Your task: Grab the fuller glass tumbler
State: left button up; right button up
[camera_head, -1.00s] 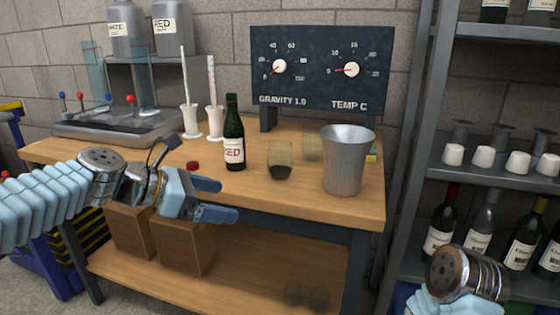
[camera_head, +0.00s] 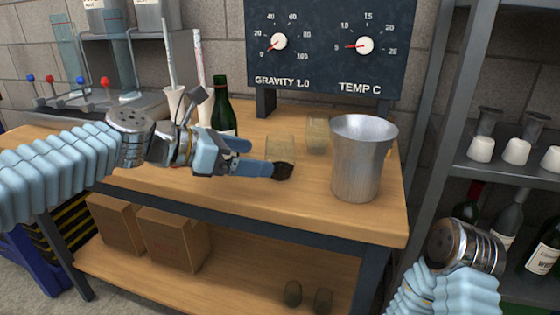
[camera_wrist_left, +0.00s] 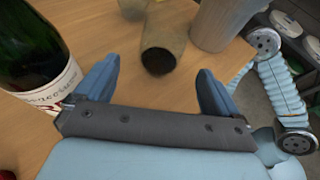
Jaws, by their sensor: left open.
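A glass tumbler with dark liquid in its bottom (camera_head: 281,150) stands on the wooden bench, left of the steel bucket. It also shows in the left wrist view (camera_wrist_left: 164,46), ahead of the open jaws. A second tumbler (camera_head: 317,134) stands behind it, pale, with no dark liquid visible; part of it shows in the left wrist view (camera_wrist_left: 132,8). My left gripper (camera_head: 262,158) is open and empty, its fingers (camera_wrist_left: 158,70) pointing at the nearer tumbler. In the head view a finger overlaps that tumbler's lower left.
A steel bucket (camera_head: 362,160) stands right of the tumblers. A dark wine bottle (camera_head: 223,108) stands left, close beside the left finger in the wrist view (camera_wrist_left: 36,58). A gauge panel (camera_head: 325,45) stands behind. Two more tumblers (camera_head: 293,293) are on the lower shelf.

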aim_at(267, 157)
pick_arm(q)
jog(key=x, duration=0.6)
jog(key=shift+r, duration=0.1)
jog(key=c, duration=1.2)
jog(key=shift+r, duration=0.15)
